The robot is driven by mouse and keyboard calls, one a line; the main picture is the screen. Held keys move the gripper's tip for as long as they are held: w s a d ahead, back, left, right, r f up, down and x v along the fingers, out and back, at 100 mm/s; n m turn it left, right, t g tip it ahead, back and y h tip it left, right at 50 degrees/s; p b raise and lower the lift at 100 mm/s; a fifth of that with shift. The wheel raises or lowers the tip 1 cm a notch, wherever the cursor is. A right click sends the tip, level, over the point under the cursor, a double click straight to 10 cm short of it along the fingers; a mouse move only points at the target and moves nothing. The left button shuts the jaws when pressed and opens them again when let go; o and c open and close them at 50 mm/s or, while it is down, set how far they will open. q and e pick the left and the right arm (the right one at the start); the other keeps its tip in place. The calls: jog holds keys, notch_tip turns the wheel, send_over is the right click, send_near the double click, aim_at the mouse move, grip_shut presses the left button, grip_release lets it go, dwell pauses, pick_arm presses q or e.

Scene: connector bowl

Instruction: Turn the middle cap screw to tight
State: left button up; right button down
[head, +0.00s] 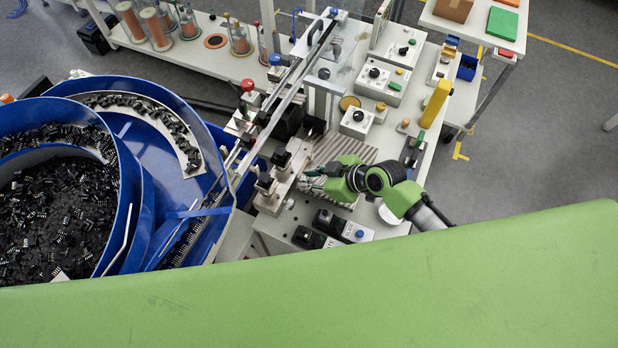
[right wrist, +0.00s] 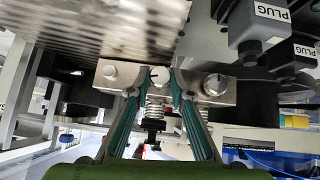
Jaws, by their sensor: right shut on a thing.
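The middle cap screw (right wrist: 159,75) is a round silver head with a dark line across it, in the middle of a metal block (right wrist: 134,84). In the head view my right gripper (head: 311,179) reaches the block (head: 272,203) from the right; the screw is too small to make out there. My left gripper is not in view.
A ribbed metal plate (head: 341,152) lies just behind my right gripper. Grey housings marked PLUG (right wrist: 268,20) hang close at the upper right of the wrist view. A blue bowl feeder (head: 140,90) full of black connectors stands left. Switch boxes (head: 357,122) fill the bench behind.

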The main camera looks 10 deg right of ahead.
jog(key=g+b, duration=0.1)
jog(key=m+g+y+b, duration=0.1)
jog(key=b, duration=0.1)
jog(key=m+g+y+b, duration=0.1)
jog(key=b, duration=0.1)
jog(key=shift+w+d+f, duration=0.2)
jog(key=shift+w+f, duration=0.15)
jog(key=shift+r+y+b, duration=0.2)
jog(key=shift+y+b, duration=0.1)
jog(key=shift+b, duration=0.15)
jog(key=shift+g, duration=0.3)
jog(key=shift+r, duration=0.1)
jog(key=c, duration=1.8)
grip_release()
